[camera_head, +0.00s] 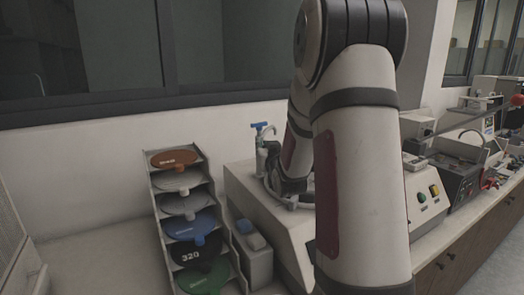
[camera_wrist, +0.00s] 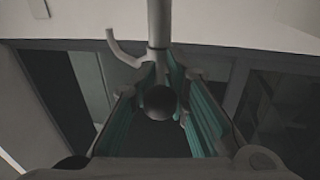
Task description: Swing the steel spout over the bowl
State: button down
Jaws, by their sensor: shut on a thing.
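The grey steel spout (camera_wrist: 158,24) shows in the wrist view as an upright pipe with a curved side branch (camera_wrist: 122,46) to the left. My gripper (camera_wrist: 160,75) is shut on it, with teal-lined fingers on both sides and a dark round end (camera_wrist: 159,102) between them. In the head view a post with a blue tap handle (camera_head: 262,127) stands at the back of a pale machine (camera_head: 243,195). The round bowl rim (camera_head: 303,205) shows in part on its top. My arm hides most of the bowl, and my fingers cannot be made out there.
A rack (camera_head: 165,215) of coloured discs stands left of the machine. A small grey box (camera_head: 253,255) stands between them. A unit with green and yellow buttons (camera_head: 421,195) and a sink (camera_head: 462,165) lie to the right. The bench at far left is clear.

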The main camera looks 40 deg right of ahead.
jog(key=shift+w+a+f+m+g+h+b, duration=0.1)
jog(key=shift+w+a+m+g+h+b, duration=0.5)
jog(key=shift+m+g+h+b, duration=1.05)
jog(key=shift+w+a+r+m+g+h+b, duration=0.1)
jog(key=shift+w+a+m+g+h+b, duration=0.5)
jog(key=shift+m+g+h, duration=1.25)
jog(key=shift+w+a+f+m+g+h+b, duration=0.1)
jog(key=shift+w+a+m+g+h+b, duration=0.25)
jog(key=shift+w+m+g+h+b, duration=1.4)
jog(key=shift+s+n+g+y+p, duration=0.35)
jog(key=shift+s+g+y, duration=0.4)
jog(key=shift+s+y, duration=0.15)
jog(key=c, duration=1.8)
grip_release()
jog(key=shift+a, duration=0.1)
jog(key=shift+o, duration=0.2)
jog(key=shift+s, duration=0.1)
jog(key=shift+s, duration=0.1)
jog(key=v, duration=1.1)
jog(key=shift+a, duration=0.45)
